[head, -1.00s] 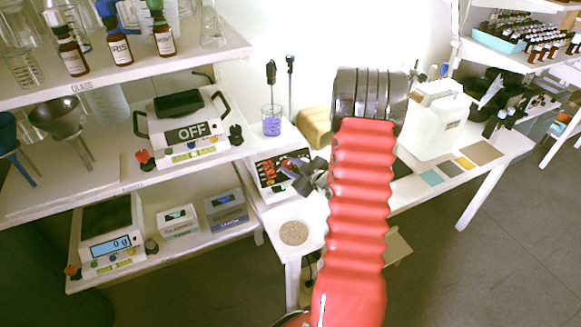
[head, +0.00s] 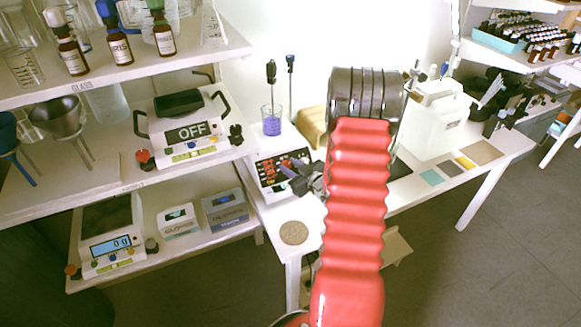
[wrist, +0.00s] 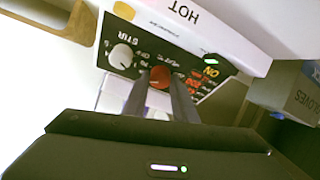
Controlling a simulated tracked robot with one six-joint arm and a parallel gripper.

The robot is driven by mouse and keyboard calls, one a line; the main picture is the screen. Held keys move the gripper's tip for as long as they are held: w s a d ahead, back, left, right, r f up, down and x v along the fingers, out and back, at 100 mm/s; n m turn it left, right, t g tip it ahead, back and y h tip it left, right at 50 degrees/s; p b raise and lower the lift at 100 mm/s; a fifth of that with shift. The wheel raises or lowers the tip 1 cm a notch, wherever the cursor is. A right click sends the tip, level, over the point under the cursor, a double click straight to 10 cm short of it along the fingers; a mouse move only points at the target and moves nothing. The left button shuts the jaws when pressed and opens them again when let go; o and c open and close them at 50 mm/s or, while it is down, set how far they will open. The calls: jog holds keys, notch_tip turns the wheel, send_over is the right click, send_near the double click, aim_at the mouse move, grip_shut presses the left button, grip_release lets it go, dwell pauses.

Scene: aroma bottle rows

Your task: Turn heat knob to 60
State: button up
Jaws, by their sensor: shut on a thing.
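The hot plate's dark control panel (head: 270,180) faces me on the white table in the head view. In the wrist view the panel (wrist: 150,58) shows a red heat knob (wrist: 159,77) with numbers around it, partly hidden by my fingers. A white knob (wrist: 121,56) beside it is marked STIR. My gripper (wrist: 160,84) is shut on the red knob, one finger on each side. In the head view my gripper (head: 300,178) is at the panel, and the knob's exact setting cannot be read.
A white body marked HOT (wrist: 190,20) borders the panel. A beaker of purple liquid (head: 271,122) stands behind the panel, and a round cork mat (head: 294,233) lies in front. Shelves with a device reading OFF (head: 190,131) stand at the left. A white jug (head: 435,120) stands at the right.

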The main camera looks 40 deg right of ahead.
jog(key=o, duration=1)
jog(key=shift+o, duration=0.2)
jog(key=shift+s, duration=0.1)
jog(key=v, duration=1.3)
jog(key=shift+s, duration=0.3)
jog(key=shift+a+r, duration=0.1)
jog(key=shift+a, duration=0.05)
